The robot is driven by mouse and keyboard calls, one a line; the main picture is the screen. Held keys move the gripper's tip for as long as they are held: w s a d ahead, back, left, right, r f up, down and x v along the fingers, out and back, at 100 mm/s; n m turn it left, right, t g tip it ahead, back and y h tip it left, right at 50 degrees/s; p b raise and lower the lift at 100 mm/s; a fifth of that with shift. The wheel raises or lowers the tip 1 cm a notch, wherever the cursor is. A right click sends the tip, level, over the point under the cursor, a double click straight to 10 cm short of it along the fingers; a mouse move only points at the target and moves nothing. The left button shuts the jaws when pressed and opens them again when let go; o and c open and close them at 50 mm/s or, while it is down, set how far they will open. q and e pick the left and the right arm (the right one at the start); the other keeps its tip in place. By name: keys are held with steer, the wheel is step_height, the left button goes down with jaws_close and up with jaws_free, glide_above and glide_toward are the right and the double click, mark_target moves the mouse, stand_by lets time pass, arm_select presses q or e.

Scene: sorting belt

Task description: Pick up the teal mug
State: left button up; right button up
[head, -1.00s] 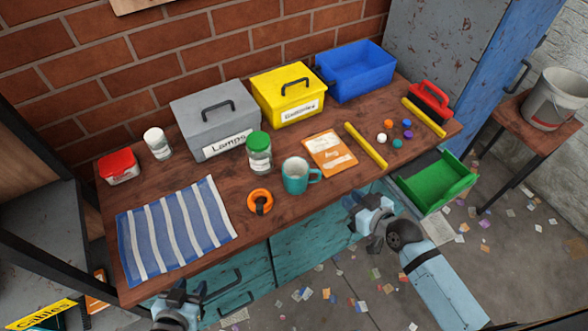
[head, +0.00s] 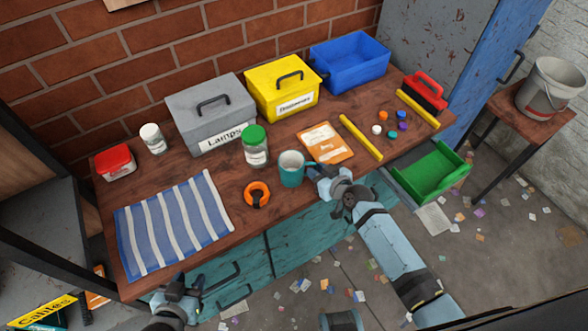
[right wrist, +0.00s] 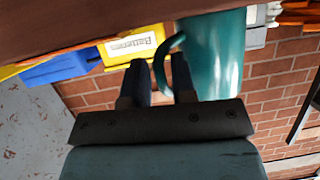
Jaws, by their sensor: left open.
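The teal mug (head: 291,174) stands upright near the front edge of the wooden table, its handle toward the right. My right gripper (head: 318,174) is at the handle side of the mug. In the right wrist view the mug (right wrist: 218,60) is close. Its handle reaches toward the gap between the two parted fingers of my right gripper (right wrist: 162,72). The fingers are not closed on it, and I cannot tell if they touch it. My left gripper (head: 182,284) is open and empty, low in front of the table's left part.
An orange tape ring (head: 257,195) and a green-lidded jar (head: 255,147) stand close to the mug. An orange-and-white packet (head: 325,143) and a yellow bar (head: 361,138) lie to its right. Grey (head: 190,105) and yellow (head: 262,88) boxes stand behind. A striped cloth (head: 172,226) lies left.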

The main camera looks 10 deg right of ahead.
steer(key=shift+c, duration=0.4)
jaws_close()
steer(key=shift+r, duration=0.15)
